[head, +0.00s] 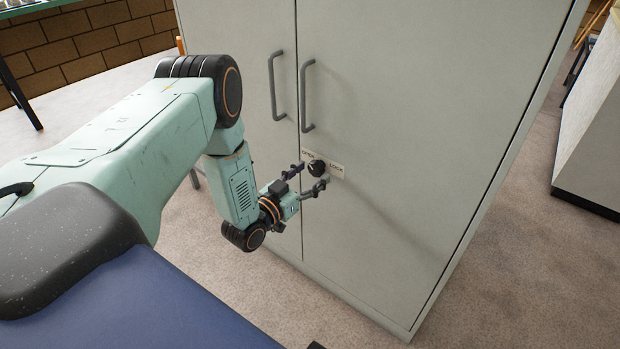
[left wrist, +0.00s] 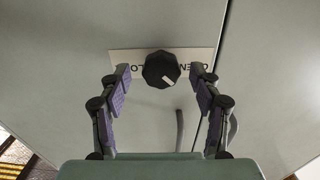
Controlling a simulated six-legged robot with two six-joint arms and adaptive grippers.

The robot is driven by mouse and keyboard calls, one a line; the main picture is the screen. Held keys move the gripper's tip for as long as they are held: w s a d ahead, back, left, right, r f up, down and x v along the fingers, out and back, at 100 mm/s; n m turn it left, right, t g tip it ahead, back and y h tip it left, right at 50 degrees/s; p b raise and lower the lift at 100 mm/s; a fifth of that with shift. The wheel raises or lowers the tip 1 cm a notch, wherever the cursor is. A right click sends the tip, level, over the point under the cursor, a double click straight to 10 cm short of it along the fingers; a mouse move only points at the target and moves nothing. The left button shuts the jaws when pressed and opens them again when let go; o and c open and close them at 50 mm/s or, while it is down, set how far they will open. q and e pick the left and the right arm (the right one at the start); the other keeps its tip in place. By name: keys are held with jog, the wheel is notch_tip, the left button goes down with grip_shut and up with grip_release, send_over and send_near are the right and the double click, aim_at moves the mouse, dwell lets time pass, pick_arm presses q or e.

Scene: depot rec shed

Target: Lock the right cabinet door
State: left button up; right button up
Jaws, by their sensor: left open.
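The grey cabinet's right door (head: 410,120) is closed flush beside the left door (head: 235,70). A black faceted knob (head: 317,168) sits on the right door over a pale plate (head: 336,170) with OPEN and LOCK lettering. In the left wrist view the knob (left wrist: 161,69) is centred, with a white mark on its lower right part, and the lettering is upside down. My left gripper (head: 310,177) is open, its fingers on either side of the knob. In the left wrist view gaps show between the knob and both fingertips. My right gripper is not in view.
Two grey bar handles, one on the left door (head: 275,85) and one on the right door (head: 306,95), stand out above the knob. A pale counter (head: 592,130) stands at the far right. Carpeted floor (head: 520,270) is clear right of the cabinet.

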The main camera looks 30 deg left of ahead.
pick_arm(q)
jog(key=shift+w, duration=0.2)
grip_shut()
dwell(0.6)
